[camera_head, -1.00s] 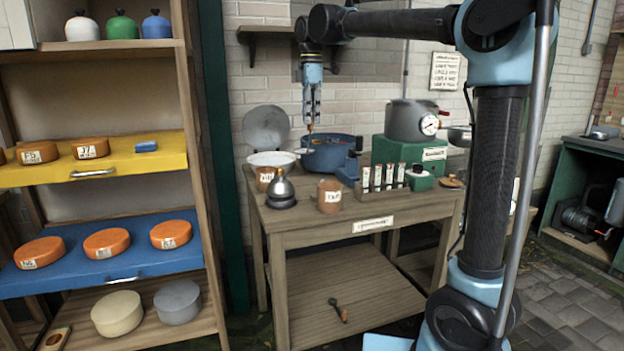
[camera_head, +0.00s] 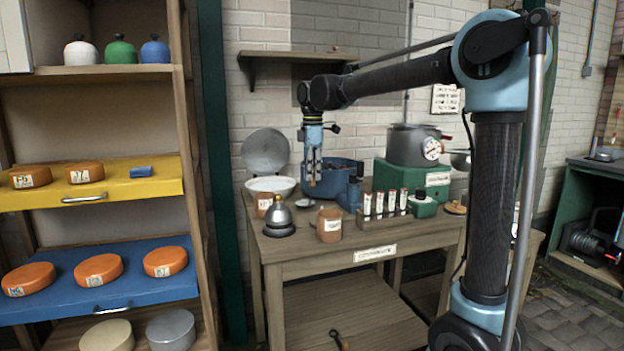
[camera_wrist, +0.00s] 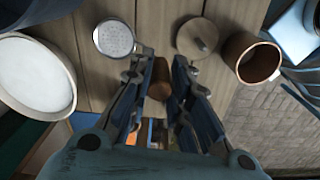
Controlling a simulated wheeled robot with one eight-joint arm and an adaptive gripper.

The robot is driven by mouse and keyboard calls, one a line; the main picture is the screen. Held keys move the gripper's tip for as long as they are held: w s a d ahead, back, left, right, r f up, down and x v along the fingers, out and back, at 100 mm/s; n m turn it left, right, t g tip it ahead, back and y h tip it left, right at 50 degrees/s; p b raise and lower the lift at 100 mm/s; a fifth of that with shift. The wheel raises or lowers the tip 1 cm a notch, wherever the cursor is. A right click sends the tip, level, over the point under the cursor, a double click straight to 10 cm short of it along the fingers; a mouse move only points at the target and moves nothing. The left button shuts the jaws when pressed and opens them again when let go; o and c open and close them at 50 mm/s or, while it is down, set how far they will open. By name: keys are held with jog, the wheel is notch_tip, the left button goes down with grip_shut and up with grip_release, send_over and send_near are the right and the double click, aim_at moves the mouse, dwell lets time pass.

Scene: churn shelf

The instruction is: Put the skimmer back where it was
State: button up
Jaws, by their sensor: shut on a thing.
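My gripper (camera_head: 313,180) is at the left front of the blue pot (camera_head: 345,172), low over the wooden table (camera_head: 300,250). Its fingers (camera_wrist: 163,105) are shut on the brown handle (camera_wrist: 158,82) of the skimmer. The skimmer's pale perforated disc (camera_wrist: 113,38) shows at the upper left of the wrist view. In the head view, the small disc (camera_head: 305,203) is below the fingertips, near the tabletop. I cannot tell whether it touches the table. The pot hides some space behind the gripper.
A white bowl (camera_head: 270,186) is left of the gripper. A domed metal bell (camera_head: 279,220) and a brown jar (camera_head: 328,224) stand in front. A vial rack (camera_head: 385,215) and a green box with a gauge pot (camera_head: 412,145) are to the right.

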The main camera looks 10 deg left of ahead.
jog(key=shift+f, duration=0.8)
jog(key=o, duration=0.9)
jog(key=shift+f, duration=0.1)
jog(key=shift+c, duration=0.2)
jog(key=shift+s, duration=0.1)
notch_tip(320, 180, up, 12)
jog(key=shift+d+r, duration=0.1)
jog(key=shift+r, duration=0.05)
